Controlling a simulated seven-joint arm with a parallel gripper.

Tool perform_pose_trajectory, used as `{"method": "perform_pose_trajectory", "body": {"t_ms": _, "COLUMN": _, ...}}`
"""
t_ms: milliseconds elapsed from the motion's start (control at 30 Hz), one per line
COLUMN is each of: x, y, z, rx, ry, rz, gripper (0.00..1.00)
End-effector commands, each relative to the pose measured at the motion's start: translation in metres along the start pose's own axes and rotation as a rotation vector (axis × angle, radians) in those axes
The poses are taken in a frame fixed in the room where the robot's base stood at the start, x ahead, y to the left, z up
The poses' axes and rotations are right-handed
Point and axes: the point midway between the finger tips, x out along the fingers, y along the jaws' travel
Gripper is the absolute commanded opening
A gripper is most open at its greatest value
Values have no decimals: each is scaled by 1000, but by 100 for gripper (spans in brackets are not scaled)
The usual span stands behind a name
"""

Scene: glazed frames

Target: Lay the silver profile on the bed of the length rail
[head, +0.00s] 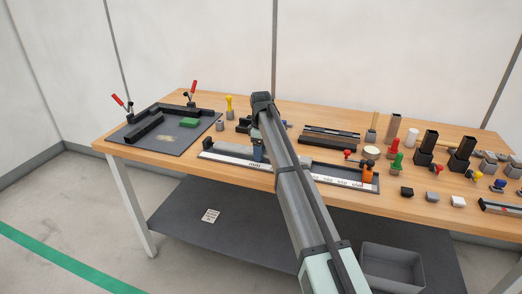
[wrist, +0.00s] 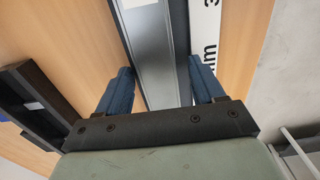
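The length rail (head: 218,152) lies along the front of the bench, with a dark frame and a white mm scale. My gripper (head: 258,152) is low over its left-middle part; my arm hides the rail's middle. In the wrist view, a long silver strip, seemingly the silver profile (wrist: 152,55), runs between my fingers. It appears to lie lengthwise between the dark walls of the rail (wrist: 179,40), beside the scale (wrist: 206,35). My gripper (wrist: 160,82) is open, one blue finger on each side, with a visible gap on the left. Contact with the bed cannot be told.
An orange stop (head: 367,174) stands at the rail's right end. Behind it are a dark slotted rack (head: 330,138) and a red-knobbed part (head: 366,161). A dark fixture tray (head: 180,140) is at left. Blocks and posts crowd the right; a grey bin (head: 392,268) stands below.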

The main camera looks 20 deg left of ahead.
Motion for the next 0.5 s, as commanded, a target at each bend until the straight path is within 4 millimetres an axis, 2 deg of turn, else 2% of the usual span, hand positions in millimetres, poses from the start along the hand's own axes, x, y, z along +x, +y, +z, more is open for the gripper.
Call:
{"method": "perform_pose_trajectory", "body": {"t_ms": 367, "x": 0, "y": 1, "z": 0, "rx": 0, "ry": 0, "rz": 1, "gripper": 77}}
{"method": "perform_pose_trajectory", "body": {"t_ms": 500, "x": -9, "y": 1, "z": 0, "rx": 0, "ry": 0, "rz": 2, "gripper": 77}}
